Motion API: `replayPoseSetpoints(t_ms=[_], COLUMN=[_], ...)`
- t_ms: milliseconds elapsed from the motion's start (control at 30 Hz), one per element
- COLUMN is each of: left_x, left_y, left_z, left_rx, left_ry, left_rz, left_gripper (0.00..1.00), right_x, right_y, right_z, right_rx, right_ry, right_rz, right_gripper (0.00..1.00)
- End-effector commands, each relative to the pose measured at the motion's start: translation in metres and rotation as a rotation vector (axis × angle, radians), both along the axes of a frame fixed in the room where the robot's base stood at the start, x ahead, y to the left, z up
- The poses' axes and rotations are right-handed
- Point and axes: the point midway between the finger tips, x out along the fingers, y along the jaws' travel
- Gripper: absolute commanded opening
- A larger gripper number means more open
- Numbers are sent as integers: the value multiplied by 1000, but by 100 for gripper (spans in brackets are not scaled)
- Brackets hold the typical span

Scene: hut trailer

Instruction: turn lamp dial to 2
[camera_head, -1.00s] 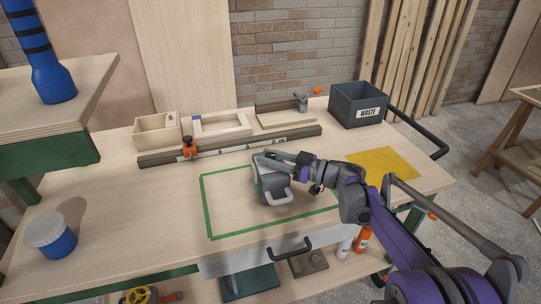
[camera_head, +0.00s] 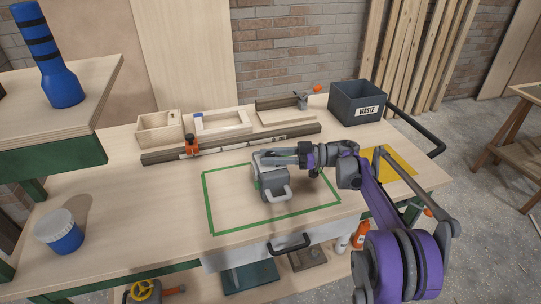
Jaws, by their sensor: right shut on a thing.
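A small grey lamp (camera_head: 273,187) with a light handle at its front stands inside the green taped rectangle on the workbench. My right gripper (camera_head: 268,156) reaches in from the right and is shut at the top of the lamp. What it grips is too small to make out, and the dial and its markings cannot be read because the fingers cover that part. The lamp stands upright on the bench. My left gripper is not in view.
Behind the lamp are a metal rail with an orange clamp (camera_head: 191,144), wooden trays (camera_head: 160,131) and a dark WASTE bin (camera_head: 357,103). A yellow sheet (camera_head: 398,164) lies right, partly under my arm. A blue-white tub (camera_head: 60,232) stands left. The bench between tub and tape is clear.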

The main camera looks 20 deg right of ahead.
Motion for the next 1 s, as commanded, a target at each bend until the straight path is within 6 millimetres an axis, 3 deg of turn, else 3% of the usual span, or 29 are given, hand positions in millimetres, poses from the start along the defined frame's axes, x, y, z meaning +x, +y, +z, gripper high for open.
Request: replayPoseSetpoints(t_ms=[233, 267, 433, 767, 1000], left_x=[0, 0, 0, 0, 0], left_y=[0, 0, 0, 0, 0], left_z=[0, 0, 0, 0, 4], left_rx=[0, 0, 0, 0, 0], left_ry=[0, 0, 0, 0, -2], left_rz=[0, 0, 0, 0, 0], left_gripper=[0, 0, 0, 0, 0], right_x=[0, 0, 0, 0, -8], right_y=[0, 0, 0, -3, -38], right_z=[0, 0, 0, 0, 1], right_rx=[1, 1, 1, 0, 0], right_ry=[0, 0, 0, 0, -1], right_rz=[-1, -1, -1, -2, -6], right_gripper=[0, 36, 65, 65, 65])
